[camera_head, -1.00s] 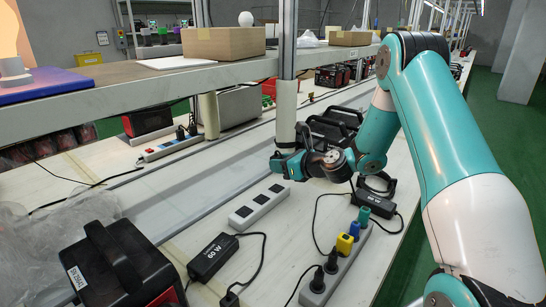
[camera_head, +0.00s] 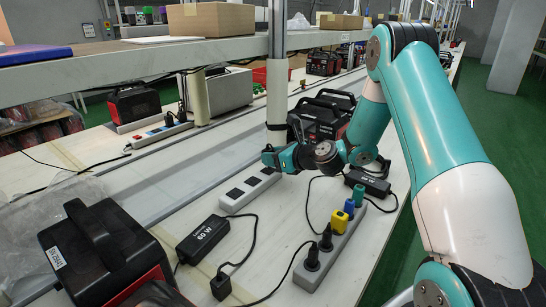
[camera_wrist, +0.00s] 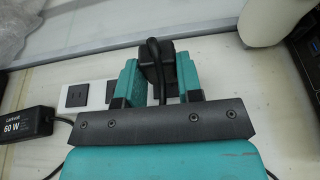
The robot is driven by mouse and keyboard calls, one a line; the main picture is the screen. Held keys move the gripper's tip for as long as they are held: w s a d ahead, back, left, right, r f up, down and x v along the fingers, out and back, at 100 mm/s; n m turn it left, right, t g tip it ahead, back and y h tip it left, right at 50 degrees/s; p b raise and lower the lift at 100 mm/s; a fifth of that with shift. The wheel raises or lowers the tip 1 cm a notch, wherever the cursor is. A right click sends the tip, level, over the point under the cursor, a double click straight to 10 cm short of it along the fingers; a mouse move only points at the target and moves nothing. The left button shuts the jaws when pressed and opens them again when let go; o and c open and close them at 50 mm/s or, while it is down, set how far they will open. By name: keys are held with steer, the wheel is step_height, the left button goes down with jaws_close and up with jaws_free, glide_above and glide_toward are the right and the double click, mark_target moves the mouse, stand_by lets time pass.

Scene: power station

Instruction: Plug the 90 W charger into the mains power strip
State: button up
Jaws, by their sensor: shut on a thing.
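My gripper (camera_head: 271,158) is shut on a black plug (camera_wrist: 154,65), held between its two teal fingers in the wrist view. A light grey power strip (camera_head: 236,201) with dark square sockets lies on the bench. My gripper is at its far end and hides part of it. In the wrist view the strip (camera_wrist: 89,84) runs left from beneath the fingers; whether the plug touches it cannot be told. A black charger box (camera_head: 367,183) with a cable lies to the right; its label is too small to read. The plug's prongs are hidden.
A 60 W charger (camera_head: 202,239) and its loose black plug (camera_head: 221,286) lie at the front. A second strip (camera_head: 338,246) holds several black, yellow and teal plugs. A shelf post (camera_head: 277,100) stands just behind my gripper. Black machines (camera_head: 318,118) stand beyond.

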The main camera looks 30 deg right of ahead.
steer(key=shift+f+b, duration=0.55)
steer(key=shift+f, duration=0.35)
steer(key=shift+s+r+p, duration=0.1)
steer(key=shift+p, duration=0.95)
stand_by(1.2)
steer(key=shift+f+b, duration=0.3)
steer(key=shift+f, duration=0.2)
stand_by(0.4)
steer(key=o, duration=1)
steer(key=shift+d, duration=0.1)
steer(key=v, duration=1.2)
